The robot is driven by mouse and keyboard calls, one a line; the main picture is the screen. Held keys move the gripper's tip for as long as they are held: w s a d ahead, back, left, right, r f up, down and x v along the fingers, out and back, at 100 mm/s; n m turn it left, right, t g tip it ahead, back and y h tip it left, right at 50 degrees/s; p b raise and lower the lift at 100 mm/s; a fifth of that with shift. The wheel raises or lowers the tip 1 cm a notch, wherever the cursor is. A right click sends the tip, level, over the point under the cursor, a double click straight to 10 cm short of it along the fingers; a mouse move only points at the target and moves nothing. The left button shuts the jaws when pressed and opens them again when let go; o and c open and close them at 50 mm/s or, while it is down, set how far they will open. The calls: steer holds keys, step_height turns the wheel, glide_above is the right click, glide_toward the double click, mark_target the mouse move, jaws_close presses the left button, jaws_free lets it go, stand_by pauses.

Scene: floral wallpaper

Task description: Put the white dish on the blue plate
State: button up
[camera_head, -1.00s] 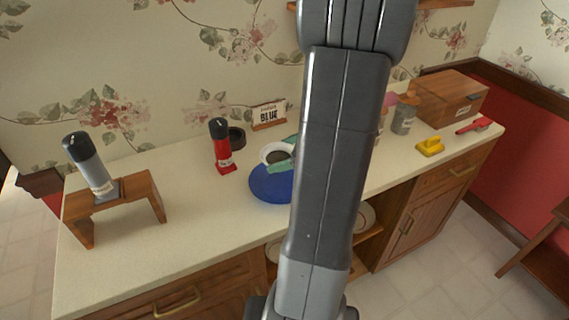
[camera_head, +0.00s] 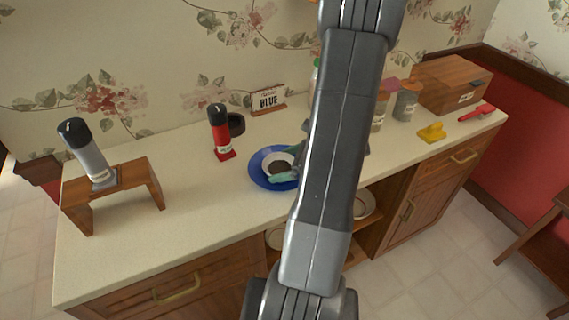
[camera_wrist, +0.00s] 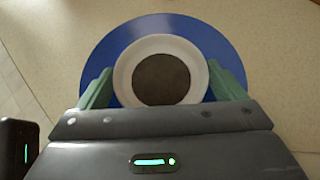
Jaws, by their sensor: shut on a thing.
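The white dish (camera_head: 276,156) has a dark round centre. In the head view it lies within the outline of the blue plate (camera_head: 257,170) on the counter. The wrist view shows the dish (camera_wrist: 121,74) from above, over the middle of the plate (camera_wrist: 103,55). My gripper (camera_wrist: 160,75) has a green finger on either side of the dish and is shut on it. Whether the dish touches the plate is hard to tell. My arm hides the right part of the plate in the head view.
A red bottle (camera_head: 221,138) and a dark round item (camera_head: 236,124) stand left of the plate, with a "BLUE" sign (camera_head: 268,100) behind. A small wooden stand (camera_head: 140,178) bears a grey bottle (camera_head: 90,155). Jars (camera_head: 406,101), a yellow item (camera_head: 432,132) and a wooden box (camera_head: 450,85) are right.

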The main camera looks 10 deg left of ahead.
steer(key=shift+f, duration=0.2)
steer(key=o, duration=0.7)
steer(key=shift+r, duration=0.15)
steer(key=shift+r, duration=0.2)
steer(key=v, duration=1.2)
steer(key=shift+f, duration=0.1)
